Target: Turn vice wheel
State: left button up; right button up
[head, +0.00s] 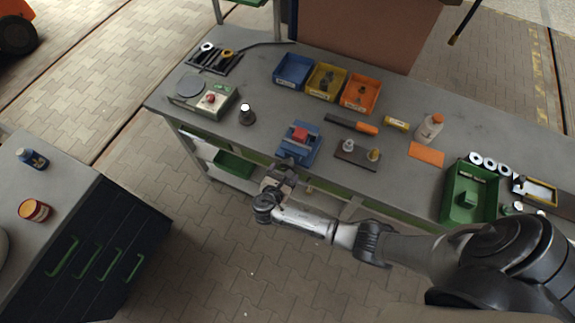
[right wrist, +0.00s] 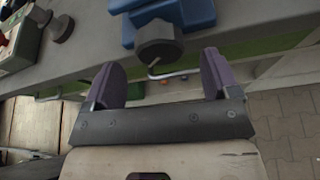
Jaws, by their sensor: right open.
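The blue vice (head: 299,143) sits at the front edge of the grey workbench, with a red block (head: 299,134) at its jaws. In the right wrist view the blue vice body (right wrist: 172,12) shows at the top, and its dark round wheel (right wrist: 158,43) faces me with a bent metal handle below it. My right gripper (head: 284,172) is in front of the vice at the bench edge. In the right wrist view its two purple-grey fingers (right wrist: 160,80) are spread wide, below and on either side of the wheel, with nothing between them. My left gripper is not in view.
On the workbench (head: 250,75) stand blue, yellow and orange bins (head: 325,82), a device with a red button (head: 210,98), a dark knob-like part (head: 247,114), a bottle (head: 430,127) and a green tray (head: 470,192). A dark drawer cabinet (head: 90,245) stands at left.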

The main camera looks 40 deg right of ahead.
aim_at(286, 168)
jog(key=x, duration=0.4)
jog(key=shift+w+d+f, duration=0.15)
jog(key=shift+w+d, duration=0.05)
jog(key=shift+d, duration=0.1)
jog(key=shift+c, duration=0.2)
jog(key=c, duration=0.9)
